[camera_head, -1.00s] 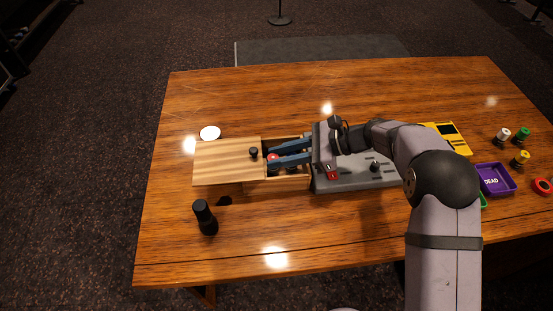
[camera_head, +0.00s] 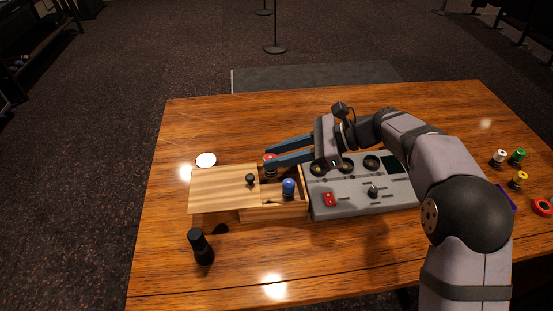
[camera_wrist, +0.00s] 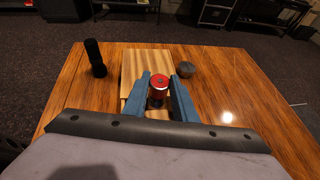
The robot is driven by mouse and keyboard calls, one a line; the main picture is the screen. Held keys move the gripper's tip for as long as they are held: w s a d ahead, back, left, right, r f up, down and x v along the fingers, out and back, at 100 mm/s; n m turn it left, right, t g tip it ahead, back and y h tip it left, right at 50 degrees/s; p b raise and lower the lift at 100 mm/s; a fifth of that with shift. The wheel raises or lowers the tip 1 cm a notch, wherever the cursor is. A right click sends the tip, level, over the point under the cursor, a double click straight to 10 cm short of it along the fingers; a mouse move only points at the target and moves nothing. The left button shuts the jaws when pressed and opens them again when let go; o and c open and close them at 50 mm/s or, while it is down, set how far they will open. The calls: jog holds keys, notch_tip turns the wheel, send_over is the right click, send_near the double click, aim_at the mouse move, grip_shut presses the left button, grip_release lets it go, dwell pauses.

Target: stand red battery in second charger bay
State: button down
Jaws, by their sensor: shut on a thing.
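My gripper (camera_head: 268,157) is shut on a red battery (camera_head: 270,160), held upright above the open end of a wooden box (camera_head: 225,188). In the wrist view the red battery (camera_wrist: 158,88) sits between the two blue fingers, its top showing. A grey unit (camera_head: 350,200) stands right of the box. It has three dark round sockets (camera_head: 345,166) in a row along its back, which look like charger bays. The forearm and gripper body partly cover that row. A blue battery (camera_head: 288,186) stands in the open end of the box.
The box's wooden lid has a black knob (camera_head: 251,179). White, green and yellow cells (camera_head: 517,180) and a red ring (camera_head: 541,207) are at the far right. The table front is clear.

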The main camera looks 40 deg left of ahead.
jog(key=w+d+r+m+t+y+p, duration=0.2)
jog(key=w+d+r+m+t+p, duration=0.2)
jog(key=w+d+r+p, duration=0.45)
jog(key=w+d+f+m+t+b, duration=0.1)
jog(key=w+f+m+t, duration=0.1)
jog(key=w+f, duration=0.2)
jog(key=w+d+f+m+t, duration=0.2)
jog(key=w+f+m+t, duration=0.1)
jog(key=w+f, duration=0.1)
jog(key=shift+w+d+f+t+b, duration=0.15)
jog(key=shift+w+d+t+b, duration=0.2)
jog(key=shift+w, duration=0.5)
jog(key=shift+f, duration=0.1)
jog(key=shift+f+b, duration=2.1)
jog(key=shift+f, duration=0.65)
jog(key=shift+f+b, duration=0.7)
jog(key=shift+b, duration=0.05)
jog(key=c, duration=1.7)
grip_release()
jog(key=shift+r, duration=0.1)
